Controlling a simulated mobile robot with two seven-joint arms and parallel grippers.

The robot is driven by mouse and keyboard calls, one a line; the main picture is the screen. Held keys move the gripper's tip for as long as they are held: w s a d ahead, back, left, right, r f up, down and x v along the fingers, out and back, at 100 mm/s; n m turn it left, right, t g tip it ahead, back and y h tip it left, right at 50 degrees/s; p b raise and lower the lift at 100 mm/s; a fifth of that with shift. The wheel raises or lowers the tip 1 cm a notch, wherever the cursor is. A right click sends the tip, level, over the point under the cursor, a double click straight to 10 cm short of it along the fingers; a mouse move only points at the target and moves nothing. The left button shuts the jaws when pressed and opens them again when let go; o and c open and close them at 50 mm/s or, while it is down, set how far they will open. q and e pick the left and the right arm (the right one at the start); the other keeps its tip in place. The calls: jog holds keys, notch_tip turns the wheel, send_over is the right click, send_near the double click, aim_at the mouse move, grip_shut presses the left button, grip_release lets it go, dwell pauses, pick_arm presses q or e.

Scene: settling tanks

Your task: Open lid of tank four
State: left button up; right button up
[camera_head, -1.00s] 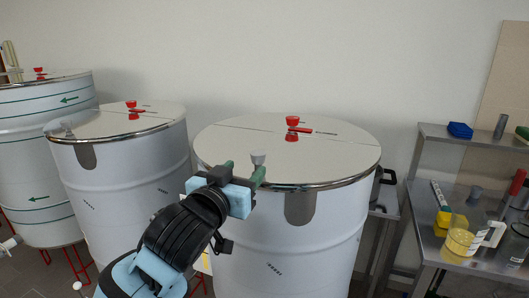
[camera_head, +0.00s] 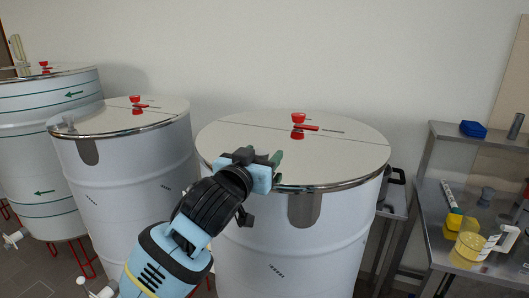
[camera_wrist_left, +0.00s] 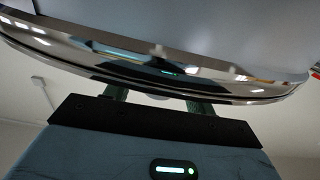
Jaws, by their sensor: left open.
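The nearest tank (camera_head: 300,245) is a white drum with a pale, shut lid (camera_head: 330,152) and a shiny metal rim. The lid bears a red knob and handle (camera_head: 299,124). My left gripper (camera_head: 264,158) is open at the lid's front left edge. The lid's small grey knob is hidden behind my gripper in the head view. In the left wrist view the metal rim (camera_wrist_left: 225,88) crosses just beyond the two fingers (camera_wrist_left: 157,98), with a small pale piece partly visible between them. I cannot read a tank number. My right gripper is not in view.
A second lidded tank (camera_head: 125,190) and a third with green stripes (camera_head: 45,160) stand to the left. At right, a metal bench (camera_head: 425,235) holds a jug of yellow liquid (camera_head: 470,247) and other items. A wall stands close behind the tanks.

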pick_arm(q)
jog(key=shift+x, duration=1.05)
grip_shut()
